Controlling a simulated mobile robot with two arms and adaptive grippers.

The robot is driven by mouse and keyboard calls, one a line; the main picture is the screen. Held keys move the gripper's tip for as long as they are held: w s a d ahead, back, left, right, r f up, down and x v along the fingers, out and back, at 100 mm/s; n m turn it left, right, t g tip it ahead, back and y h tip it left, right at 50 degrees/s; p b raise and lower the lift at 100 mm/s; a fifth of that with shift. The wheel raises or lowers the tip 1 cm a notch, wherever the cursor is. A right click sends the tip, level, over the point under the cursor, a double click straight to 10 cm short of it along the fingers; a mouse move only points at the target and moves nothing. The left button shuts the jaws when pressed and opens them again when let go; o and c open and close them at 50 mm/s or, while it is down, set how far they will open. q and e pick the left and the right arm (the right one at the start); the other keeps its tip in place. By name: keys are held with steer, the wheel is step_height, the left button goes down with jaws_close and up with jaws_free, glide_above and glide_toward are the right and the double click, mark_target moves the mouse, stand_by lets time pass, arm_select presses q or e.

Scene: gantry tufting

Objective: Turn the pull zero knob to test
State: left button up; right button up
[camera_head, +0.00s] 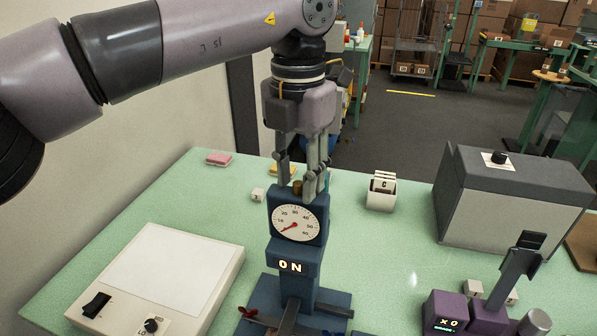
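A dark blue gauge stand (281,256) stands on the green table. It has a round white dial (296,223) with a red needle pointing to the lower left and a lit ON sign below it. A small brownish knob (297,188) sits on top of the gauge; its marking cannot be read. My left gripper (298,184) points down just above the gauge, its fingers apart on either side of the knob. It looks open; I cannot tell whether a fingertip touches the knob. My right gripper is not in view.
A white flat box (160,272) with a black switch and a knob lies left. A grey box (512,198) with a black knob stands right. A purple device (480,318) is at the lower right. A white card holder (381,192) stands behind; table around it is clear.

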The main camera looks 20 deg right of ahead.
mark_target(298, 182)
arm_select(q)
step_height(298, 182, up, 12)
stand_by(0.6)
